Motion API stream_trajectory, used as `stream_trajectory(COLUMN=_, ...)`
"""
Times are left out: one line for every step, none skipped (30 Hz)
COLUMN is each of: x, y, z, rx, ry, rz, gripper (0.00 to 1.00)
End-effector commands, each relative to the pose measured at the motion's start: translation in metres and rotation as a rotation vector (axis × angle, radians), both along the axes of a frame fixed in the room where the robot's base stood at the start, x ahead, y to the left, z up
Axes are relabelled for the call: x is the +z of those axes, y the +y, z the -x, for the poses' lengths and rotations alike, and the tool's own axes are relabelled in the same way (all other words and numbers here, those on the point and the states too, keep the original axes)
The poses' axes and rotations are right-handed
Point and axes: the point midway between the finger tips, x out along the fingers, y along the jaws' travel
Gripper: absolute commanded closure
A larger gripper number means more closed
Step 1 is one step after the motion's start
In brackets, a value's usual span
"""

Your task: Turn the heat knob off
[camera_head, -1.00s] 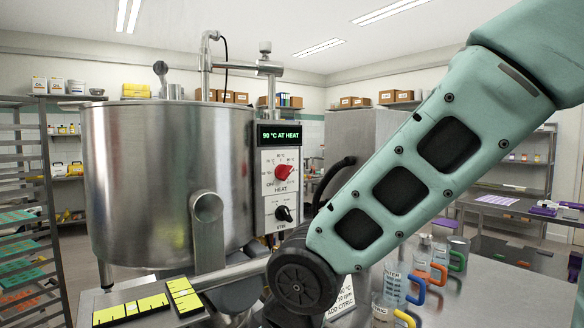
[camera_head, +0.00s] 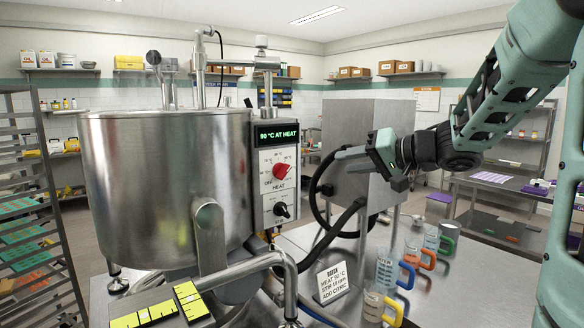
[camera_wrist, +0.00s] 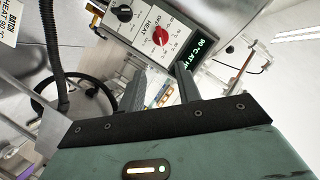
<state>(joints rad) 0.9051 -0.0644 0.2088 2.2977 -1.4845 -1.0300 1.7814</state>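The red heat knob (camera_head: 282,171) is on the white panel of the control box, above the word HEAT and below a green display (camera_head: 278,135) reading 90 °C AT HEAT. It also shows in the wrist view (camera_wrist: 161,36), beyond my fingertips. The exact knob setting is too small to read surely. My gripper (camera_head: 345,153) is to the right of the control box, apart from the knob, with its fingers pointing left. In the wrist view my gripper (camera_wrist: 161,80) has its two fingers spread with nothing between them.
A black stir knob (camera_head: 282,211) sits just below the heat knob. The steel kettle (camera_head: 165,185) is left of the box. Black hoses (camera_head: 318,205) loop right of it. Jugs with coloured handles (camera_head: 386,268) and a sign (camera_head: 333,281) stand on the steel table.

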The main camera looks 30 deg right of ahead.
Motion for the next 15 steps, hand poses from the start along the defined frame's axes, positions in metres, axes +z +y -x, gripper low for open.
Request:
stream_trajectory(x=-0.002, y=0.002, z=-0.004, rx=0.003, ry=0.001, rz=-0.002, gripper=0.66)
stream_trajectory(x=-0.003, y=0.004, z=-0.007, rx=0.003, ry=0.001, rz=-0.002, gripper=0.66)
stream_trajectory(x=-0.004, y=0.006, z=-0.012, rx=0.004, ry=0.001, rz=-0.003, gripper=0.66)
stream_trajectory(x=-0.006, y=0.008, z=-0.017, rx=0.004, ry=0.002, rz=-0.002, gripper=0.66)
stream_trajectory(x=-0.008, y=0.010, z=-0.022, rx=0.004, ry=0.002, rz=-0.003, gripper=0.66)
stream_trajectory(x=-0.010, y=0.013, z=-0.029, rx=0.004, ry=0.002, rz=-0.003, gripper=0.66)
stream_trajectory(x=-0.011, y=0.015, z=-0.034, rx=0.004, ry=0.002, rz=-0.003, gripper=0.66)
stream_trajectory(x=-0.013, y=0.017, z=-0.040, rx=0.004, ry=0.001, rz=-0.003, gripper=0.66)
stream_trajectory(x=-0.015, y=0.021, z=-0.048, rx=0.005, ry=0.001, rz=-0.003, gripper=0.66)
stream_trajectory(x=-0.017, y=0.023, z=-0.053, rx=0.004, ry=0.002, rz=-0.004, gripper=0.66)
stream_trajectory(x=-0.019, y=0.026, z=-0.059, rx=0.005, ry=0.001, rz=-0.002, gripper=0.66)
stream_trajectory(x=-0.021, y=0.028, z=-0.067, rx=0.004, ry=0.001, rz=-0.003, gripper=0.66)
stream_trajectory(x=-0.023, y=0.031, z=-0.072, rx=0.005, ry=0.001, rz=-0.003, gripper=0.66)
stream_trajectory(x=-0.025, y=0.033, z=-0.078, rx=0.003, ry=0.002, rz=-0.002, gripper=0.66)
stream_trajectory(x=-0.027, y=0.036, z=-0.085, rx=0.004, ry=0.000, rz=-0.003, gripper=0.66)
